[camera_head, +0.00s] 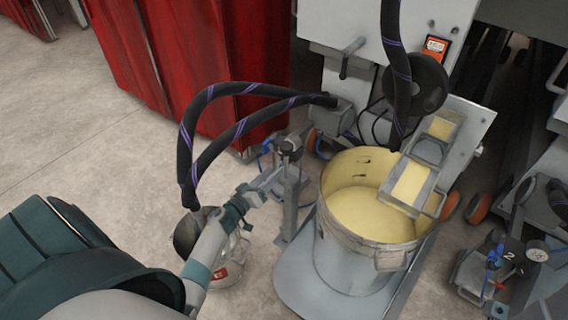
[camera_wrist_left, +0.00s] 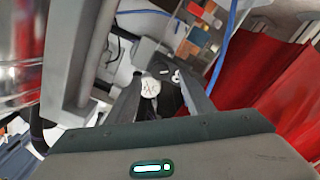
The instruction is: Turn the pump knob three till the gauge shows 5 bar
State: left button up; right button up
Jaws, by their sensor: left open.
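My left gripper (camera_head: 272,180) is open beside the small pump (camera_head: 289,148) that stands left of the cream-filled bucket. In the left wrist view the two fingers of the left gripper (camera_wrist_left: 160,92) spread on either side of a dark block (camera_wrist_left: 168,98). A white round gauge (camera_wrist_left: 150,87) shows there between the fingers; its reading is too small and blurred to tell. The pump's knob and its number cannot be made out, and I cannot tell whether the fingers touch anything.
A metal bucket (camera_head: 335,245) of cream liquid stands right of the gripper. Black hoses (camera_head: 240,90) arch above my left arm. A glass jar (camera_head: 228,262) stands below it. Another pump, marked 2 (camera_head: 511,254), with a gauge (camera_head: 537,250), is at far right. Red curtains (camera_head: 200,60) hang behind.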

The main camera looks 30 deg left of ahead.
pick_arm(q)
jog(key=w+b, duration=0.2)
jog(key=w, duration=0.4)
jog(key=shift+w+d, duration=0.25)
jog(key=shift+w, duration=0.05)
jog(key=c, duration=1.1)
